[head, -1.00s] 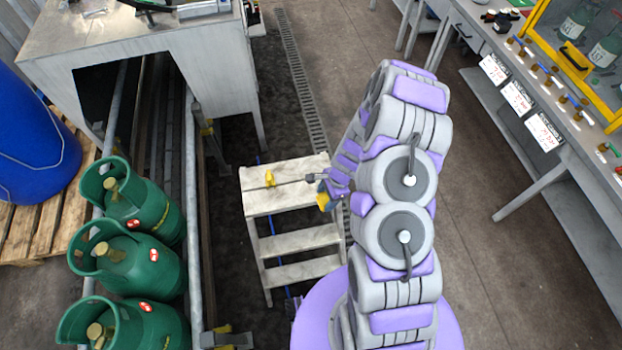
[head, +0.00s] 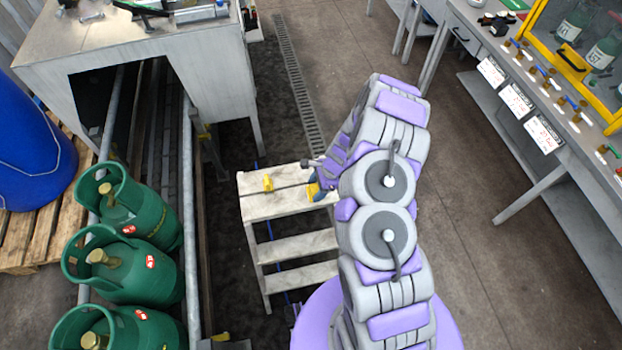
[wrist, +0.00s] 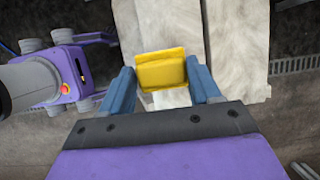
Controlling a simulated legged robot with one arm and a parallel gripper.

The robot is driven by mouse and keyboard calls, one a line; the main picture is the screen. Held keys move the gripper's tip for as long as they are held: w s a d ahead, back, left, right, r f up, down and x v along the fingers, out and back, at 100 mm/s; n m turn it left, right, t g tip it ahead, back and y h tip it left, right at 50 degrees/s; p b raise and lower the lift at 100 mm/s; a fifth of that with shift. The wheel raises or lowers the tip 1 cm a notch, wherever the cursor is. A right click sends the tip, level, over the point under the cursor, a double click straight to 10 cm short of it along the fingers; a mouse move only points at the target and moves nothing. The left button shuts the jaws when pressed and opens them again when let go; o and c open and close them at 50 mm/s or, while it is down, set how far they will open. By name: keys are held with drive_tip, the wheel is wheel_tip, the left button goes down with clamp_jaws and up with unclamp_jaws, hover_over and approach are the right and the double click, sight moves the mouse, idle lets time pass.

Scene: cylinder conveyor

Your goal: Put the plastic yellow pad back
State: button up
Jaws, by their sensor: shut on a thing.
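The yellow pad (wrist: 161,70) is between the two blue fingers of my gripper (wrist: 162,85) in the wrist view. The fingers are shut on its sides. In the head view my gripper (head: 314,190) and the held pad (head: 312,191) are over the right part of the step stool's top (head: 253,205). I cannot tell whether the pad touches the stool.
Several green gas cylinders (head: 135,263) stand on the conveyor at left, beside a metal rail (head: 189,220). A grey machine housing (head: 217,75) is behind. A workbench (head: 560,140) with valves stands at right. The floor between is open.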

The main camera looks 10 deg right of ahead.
drive_tip(key=w, duration=0.4)
drive_tip(key=w+b, duration=0.1)
drive_tip(key=w, duration=0.1)
drive_tip(key=shift+w+a+f, duration=0.1)
drive_tip(key=shift+w+f, duration=0.25)
wheel_tip(320, 180, down, 3)
drive_tip(key=shift+f+b, duration=0.15)
drive_tip(key=shift+b, duration=0.75)
drive_tip(key=shift+f, duration=0.15)
drive_tip(key=shift+c, duration=0.5)
drive_tip(key=o, duration=1.2)
drive_tip(key=shift+c, duration=0.2)
drive_tip(key=p+v, duration=0.3)
drive_tip(key=v, duration=0.9)
drive_tip(key=shift+r+p, duration=0.25)
drive_tip(key=shift+p, duration=0.15)
